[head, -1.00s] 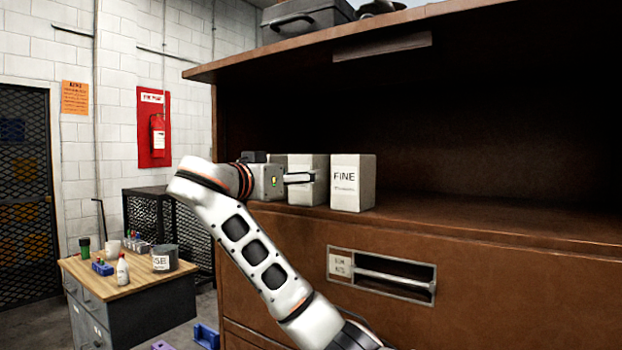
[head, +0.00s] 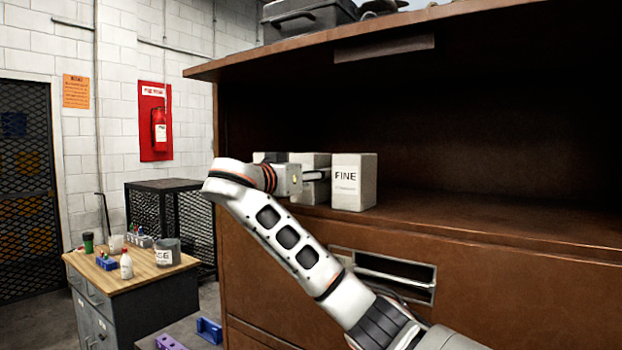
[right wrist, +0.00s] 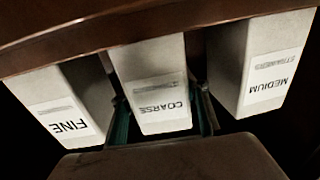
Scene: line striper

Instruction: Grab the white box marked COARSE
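The white COARSE box (right wrist: 158,90) is the middle of three boxes in the right wrist view, its label upside down. In the head view the COARSE box (head: 312,161) stands on the brown cabinet shelf, partly hidden by my right gripper (head: 315,175). In the right wrist view my right gripper (right wrist: 164,118) has one finger on each side of the box, apparently with small gaps; contact is hard to judge. The FINE box (head: 353,182) stands to the right in the head view. The MEDIUM box (right wrist: 262,65) is at right in the wrist view. My left gripper is not in view.
The brown cabinet (head: 470,225) has an overhanging top and a slotted handle plate (head: 395,275) below the shelf. The shelf right of the FINE box is clear. A workbench (head: 140,262) with bottles and a can stands at left.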

